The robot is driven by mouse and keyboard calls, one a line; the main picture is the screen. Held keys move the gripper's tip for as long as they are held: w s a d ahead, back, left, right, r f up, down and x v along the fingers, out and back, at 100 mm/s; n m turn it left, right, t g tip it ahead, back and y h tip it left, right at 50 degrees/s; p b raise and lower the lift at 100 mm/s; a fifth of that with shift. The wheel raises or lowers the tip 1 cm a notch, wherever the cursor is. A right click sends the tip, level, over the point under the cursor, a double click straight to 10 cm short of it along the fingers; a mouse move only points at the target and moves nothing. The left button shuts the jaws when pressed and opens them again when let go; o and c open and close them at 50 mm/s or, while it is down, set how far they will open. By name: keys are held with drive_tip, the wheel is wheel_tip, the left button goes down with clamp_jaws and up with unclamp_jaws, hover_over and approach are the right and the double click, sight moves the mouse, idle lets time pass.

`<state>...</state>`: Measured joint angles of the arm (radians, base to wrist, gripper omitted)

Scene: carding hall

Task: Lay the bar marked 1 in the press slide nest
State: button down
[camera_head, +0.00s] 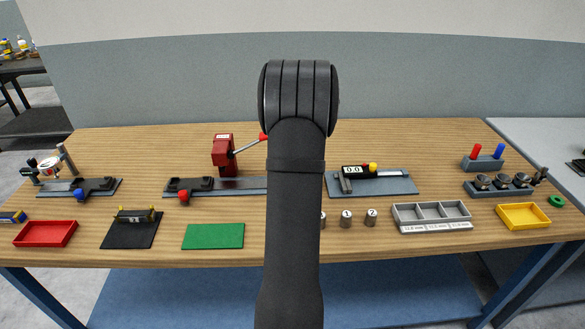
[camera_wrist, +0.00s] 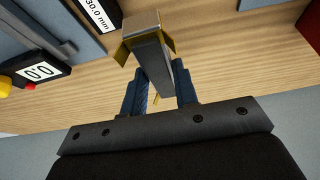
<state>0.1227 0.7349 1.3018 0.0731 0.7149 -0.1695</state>
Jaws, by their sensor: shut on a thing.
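My gripper (camera_wrist: 160,90) shows in the wrist view with its two blue fingers shut on a grey metal bar (camera_wrist: 153,62). The bar points away from my palm, with gold-coloured flaps on both sides of its far end. I cannot tell whether the flaps touch the bar, and no mark 1 is visible on it. In the head view my arm hides the gripper and bar. The red press (camera_head: 223,155) stands at the back left of my arm. Its grey slide rail (camera_head: 235,185) carries a dark block with a red knob (camera_head: 184,197). My arm hides the rail's right end.
A caliper (camera_head: 365,171) lies on a grey plate right of my arm; its display (camera_wrist: 40,72) shows in the wrist view. A 30.0 mm label (camera_wrist: 98,12) is near the bar. Numbered cylinders (camera_head: 346,219) and a grey divided tray (camera_head: 432,228) stand at the front right. A green mat (camera_head: 213,236) is clear.

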drive_tip(key=shift+w+a+f, duration=0.4)
drive_tip(key=shift+a+f, duration=0.05)
drive_tip(key=shift+a, duration=0.2)
drive_tip(key=shift+w+a+f, duration=0.4)
drive_tip(key=shift+a+f, duration=0.05)
drive_tip(key=shift+a, duration=0.15)
drive_tip(key=shift+f, duration=1.95)
drive_tip(key=shift+f, duration=0.1)
drive_tip(key=c, duration=1.1)
unclamp_jaws()
drive_tip(key=shift+s+r, duration=0.1)
drive_tip(key=shift+r, duration=0.35)
drive_tip(key=shift+o, duration=0.3)
drive_tip(key=v, duration=1.1)
